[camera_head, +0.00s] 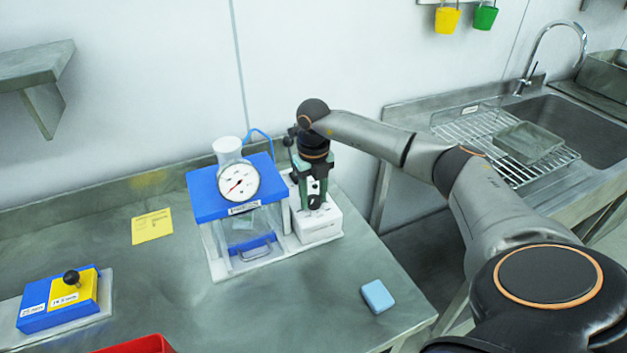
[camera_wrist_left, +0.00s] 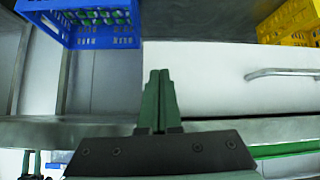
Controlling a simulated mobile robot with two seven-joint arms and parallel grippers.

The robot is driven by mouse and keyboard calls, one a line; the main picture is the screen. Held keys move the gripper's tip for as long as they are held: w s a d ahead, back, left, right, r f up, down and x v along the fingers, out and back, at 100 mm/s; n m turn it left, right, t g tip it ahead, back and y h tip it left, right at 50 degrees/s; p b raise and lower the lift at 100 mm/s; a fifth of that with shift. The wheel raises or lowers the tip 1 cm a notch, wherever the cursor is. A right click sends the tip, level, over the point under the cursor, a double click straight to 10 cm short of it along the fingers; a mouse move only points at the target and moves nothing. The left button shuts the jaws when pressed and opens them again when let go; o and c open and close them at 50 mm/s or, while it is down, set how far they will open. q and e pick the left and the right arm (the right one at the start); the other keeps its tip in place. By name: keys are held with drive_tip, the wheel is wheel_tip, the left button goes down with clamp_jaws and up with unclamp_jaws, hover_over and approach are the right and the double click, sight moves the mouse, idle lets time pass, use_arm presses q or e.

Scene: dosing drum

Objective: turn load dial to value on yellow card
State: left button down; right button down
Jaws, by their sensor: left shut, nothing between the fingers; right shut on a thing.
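The yellow card (camera_head: 152,227) lies on the steel bench at the left, its writing too small to read. A white-faced round gauge (camera_head: 238,182) with a red needle stands on the front of a blue-lidded clear box (camera_head: 205,205). Beside it on the right is a white unit (camera_head: 318,228). My right gripper (camera_head: 311,196) points down at this unit, its green fingers shut on a dark knob there, mostly hidden by the fingers. I cannot read any dial setting. My left gripper (camera_wrist_left: 158,100) is shut and empty in the left wrist view, away from the bench objects.
A blue block with a yellow plate and black knob (camera_head: 71,277) sits at the front left. A red bin (camera_head: 137,344) and a light blue sponge-like block (camera_head: 377,296) are near the front edge. A sink (camera_head: 590,130) is at right. Blue crate (camera_wrist_left: 90,38) shows in the wrist view.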

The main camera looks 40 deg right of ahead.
sight(314, 199)
idle(0.3)
drive_tip(key=shift+c, duration=1.8)
unclamp_jaws()
wheel_tip(314, 199, up, 13)
drive_tip(key=b, duration=0.1)
drive_tip(key=shift+f, duration=0.2)
